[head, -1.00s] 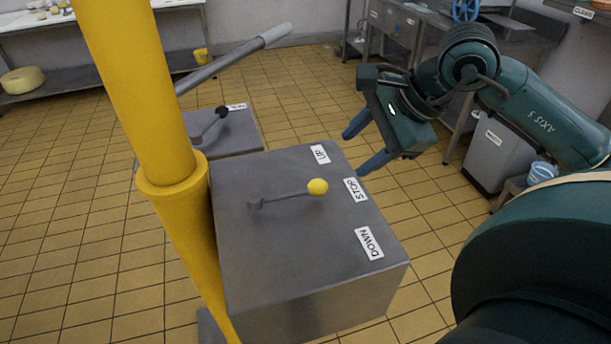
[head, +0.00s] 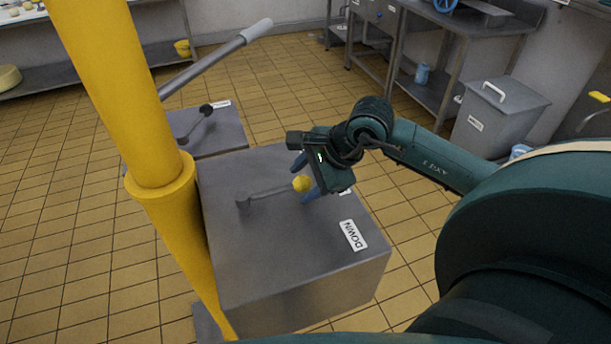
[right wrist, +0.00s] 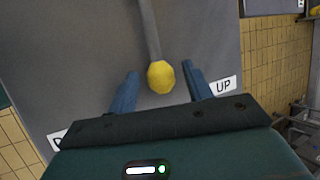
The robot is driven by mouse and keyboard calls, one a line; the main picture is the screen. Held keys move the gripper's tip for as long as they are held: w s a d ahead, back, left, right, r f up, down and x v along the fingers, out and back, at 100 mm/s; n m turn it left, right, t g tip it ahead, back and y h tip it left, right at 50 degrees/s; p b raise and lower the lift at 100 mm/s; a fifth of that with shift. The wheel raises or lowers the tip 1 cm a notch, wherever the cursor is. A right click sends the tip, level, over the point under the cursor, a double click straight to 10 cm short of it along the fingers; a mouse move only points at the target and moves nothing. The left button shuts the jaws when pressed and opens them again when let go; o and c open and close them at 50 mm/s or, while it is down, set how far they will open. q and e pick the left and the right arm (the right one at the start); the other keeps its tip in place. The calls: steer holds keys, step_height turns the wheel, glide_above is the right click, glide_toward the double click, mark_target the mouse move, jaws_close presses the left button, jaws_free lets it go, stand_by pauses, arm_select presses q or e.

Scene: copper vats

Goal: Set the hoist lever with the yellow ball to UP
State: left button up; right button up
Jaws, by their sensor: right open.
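The hoist lever (head: 268,194) with the yellow ball (head: 302,184) sits on top of a grey box (head: 270,255). It points at the middle position, where the mostly hidden STOP label is, between UP and DOWN. My right gripper (head: 301,178) is open at the ball. In the right wrist view the two blue fingers (right wrist: 160,72) stand on either side of the yellow ball (right wrist: 161,77), with a gap on both sides. The UP label (right wrist: 223,86) shows beside the right finger there. The DOWN label (head: 353,235) shows in the head view. My left gripper is out of view.
A yellow post (head: 165,190) stands close along the left of the box. Behind is a second grey box (head: 225,135) with a black-ball lever (head: 195,122) and a long grey handle (head: 215,60). A lidded grey bin (head: 500,110) and a table stand at the right.

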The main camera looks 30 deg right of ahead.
steer(key=shift+c, duration=0.2)
jaws_close()
stand_by(0.4)
